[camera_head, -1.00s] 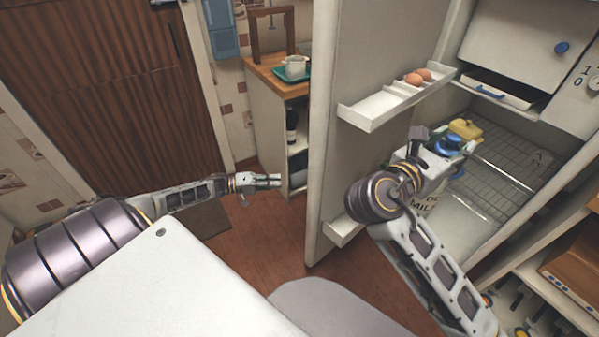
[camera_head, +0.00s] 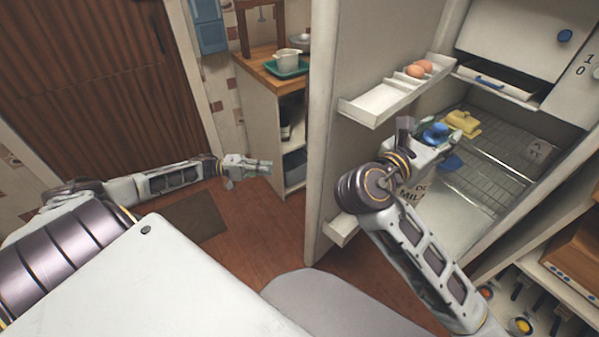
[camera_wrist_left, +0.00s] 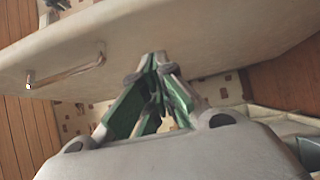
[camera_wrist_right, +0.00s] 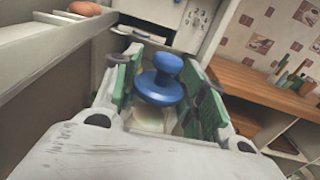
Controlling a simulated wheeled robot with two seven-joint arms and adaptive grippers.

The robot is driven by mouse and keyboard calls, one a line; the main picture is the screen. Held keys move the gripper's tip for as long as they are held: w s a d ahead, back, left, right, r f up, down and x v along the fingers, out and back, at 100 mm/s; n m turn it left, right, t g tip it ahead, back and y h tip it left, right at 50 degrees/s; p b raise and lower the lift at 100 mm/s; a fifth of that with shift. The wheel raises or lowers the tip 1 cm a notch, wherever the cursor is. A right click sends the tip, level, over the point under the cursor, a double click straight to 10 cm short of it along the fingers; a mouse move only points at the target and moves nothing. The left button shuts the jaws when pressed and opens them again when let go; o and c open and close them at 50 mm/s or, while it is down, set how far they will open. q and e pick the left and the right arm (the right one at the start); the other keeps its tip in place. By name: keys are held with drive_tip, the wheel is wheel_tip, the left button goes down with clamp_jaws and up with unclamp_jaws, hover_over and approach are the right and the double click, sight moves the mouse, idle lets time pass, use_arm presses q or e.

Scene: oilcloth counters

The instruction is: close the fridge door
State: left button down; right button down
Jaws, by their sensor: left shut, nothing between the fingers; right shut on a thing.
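The fridge door (camera_head: 350,100) stands open, its inner side with egg shelf (camera_head: 375,108) facing right. Its outer face (camera_wrist_left: 200,40) and metal handle (camera_wrist_left: 65,72) show in the left wrist view. My left gripper (camera_head: 262,167) is shut and empty, left of the door on its outer side; I cannot tell whether it touches it. My right gripper (camera_head: 432,140) is on the inner side, in front of the fridge opening. The arm partly hides the container.
The fridge interior has a wire rack (camera_head: 500,165) with a yellow dish (camera_head: 462,124). Eggs (camera_head: 417,70) sit on the door shelf. A wooden-topped counter (camera_head: 262,76) with a cup (camera_head: 287,58) stands behind the door. An open shelf unit (camera_head: 530,300) is at lower right.

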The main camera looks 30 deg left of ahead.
use_arm(q)
drive_tip(key=shift+w+d, duration=0.1)
use_arm(e)
drive_tip(key=shift+r, duration=0.1)
drive_tip(key=shift+f+b, duration=0.7)
drive_tip(key=shift+b, duration=0.05)
use_arm(q)
drive_tip(key=s+d+x, duration=0.1)
drive_tip(key=s+x, duration=0.1)
drive_tip(key=x, duration=1)
drive_tip(key=shift+d, duration=0.55)
drive_tip(key=shift+s+d, duration=0.1)
use_arm(e)
drive_tip(key=shift+r, duration=0.15)
